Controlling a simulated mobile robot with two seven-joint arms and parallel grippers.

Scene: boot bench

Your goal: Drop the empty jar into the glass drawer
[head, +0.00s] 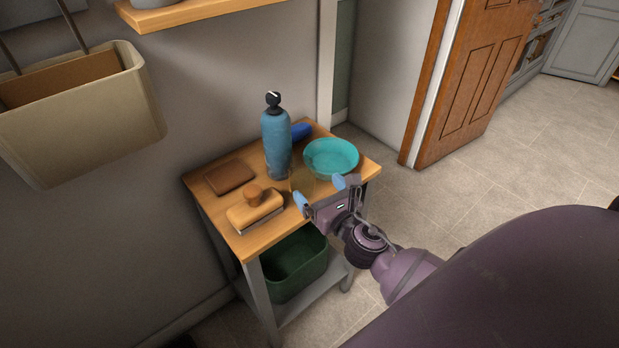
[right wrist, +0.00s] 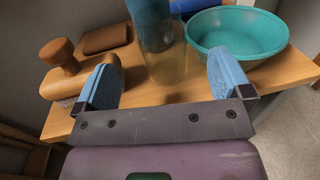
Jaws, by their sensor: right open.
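The empty jar (head: 302,181) is clear glass and stands upright on the small wooden bench, in front of the blue bottle and left of the teal bowl. It also shows in the right wrist view (right wrist: 167,66), ahead of my fingers and roughly between their lines. My right gripper (head: 322,193) is open at the bench's front edge, its two blue fingertips pointing toward the jar. In the right wrist view the gap between the fingers (right wrist: 162,85) is empty near the palm. My left gripper is not in view. I cannot make out a glass drawer.
On the bench (head: 228,211) are a blue pump bottle (head: 276,142), a teal bowl (head: 331,157), a brush (head: 255,209), a brown flat block (head: 229,177) and a dark blue item (head: 301,131). A green bin (head: 296,266) sits on the lower shelf. A beige wall bin (head: 85,125) hangs left.

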